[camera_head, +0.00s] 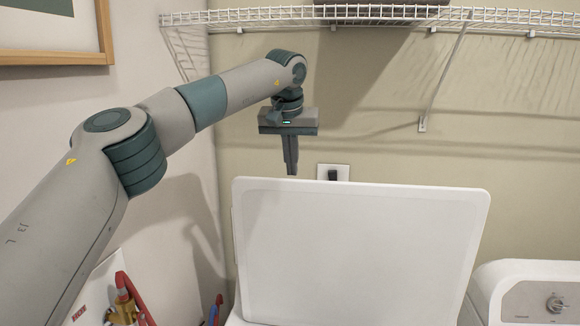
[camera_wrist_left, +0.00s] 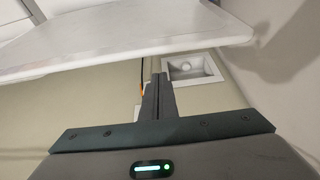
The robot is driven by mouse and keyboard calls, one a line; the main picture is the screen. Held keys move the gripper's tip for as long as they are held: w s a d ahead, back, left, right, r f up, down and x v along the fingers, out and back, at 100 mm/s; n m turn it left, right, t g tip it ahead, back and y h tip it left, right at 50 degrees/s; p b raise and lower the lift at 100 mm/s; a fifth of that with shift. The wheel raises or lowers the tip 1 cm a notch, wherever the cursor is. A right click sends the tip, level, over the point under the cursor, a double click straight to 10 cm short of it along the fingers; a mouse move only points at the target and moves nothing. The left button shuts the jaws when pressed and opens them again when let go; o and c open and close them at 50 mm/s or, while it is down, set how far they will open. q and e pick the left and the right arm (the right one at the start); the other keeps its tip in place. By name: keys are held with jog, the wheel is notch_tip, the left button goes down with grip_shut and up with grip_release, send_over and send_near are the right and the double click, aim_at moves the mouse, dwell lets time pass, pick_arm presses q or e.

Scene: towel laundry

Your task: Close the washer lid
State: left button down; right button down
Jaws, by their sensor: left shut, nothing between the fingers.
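The washer lid (camera_head: 358,250) is a large white panel standing raised in the middle of the head view. It hides most of the washer below. My left gripper (camera_head: 291,172) points down just above and behind the lid's top edge, near the wall, with its fingers shut and empty. In the left wrist view, the shut fingers (camera_wrist_left: 157,82) are close to the lid's edge (camera_wrist_left: 120,42), which spans the upper part of the picture. I cannot tell from these views whether they touch. My right gripper is not in view.
A white wire shelf (camera_head: 370,14) runs along the wall above my arm. A second white appliance with a knob panel (camera_head: 545,300) stands at the right. A wall outlet (camera_head: 333,172) is behind the lid. Red and brass valves (camera_head: 125,300) are at lower left.

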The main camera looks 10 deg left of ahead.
pick_arm(q)
jog(key=shift+s, duration=1.3)
jog(key=shift+s, duration=0.1)
